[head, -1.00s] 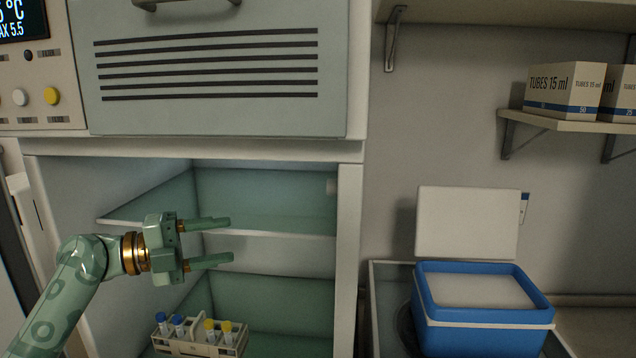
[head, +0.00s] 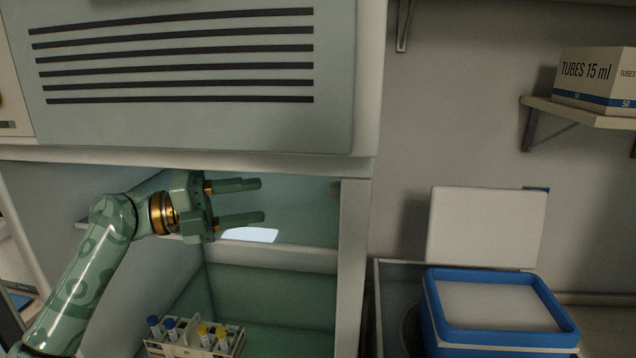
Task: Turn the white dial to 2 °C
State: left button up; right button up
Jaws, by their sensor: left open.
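My left gripper (head: 262,200) is open and empty, its fingers pointing right inside the open cabinet compartment (head: 275,255), in front of the upper shelf area. I cannot clearly make out the white dial. My right gripper is not in view.
A rack (head: 195,345) with several blue- and yellow-capped tubes stands low in the compartment. A bright white patch (head: 250,235) lies below the fingers. The vented panel (head: 190,75) is above. A blue cooler (head: 500,310) stands right, outside the cabinet.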

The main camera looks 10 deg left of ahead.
pick_arm(q)
jog(key=p, duration=0.5)
send_over(319, 228)
jog(key=shift+s+a+r, duration=0.2)
jog(key=shift+a+r, duration=0.1)
jog(key=shift+a, duration=0.15)
jog(key=shift+w+d+f, duration=0.15)
jog(key=shift+d, duration=0.3)
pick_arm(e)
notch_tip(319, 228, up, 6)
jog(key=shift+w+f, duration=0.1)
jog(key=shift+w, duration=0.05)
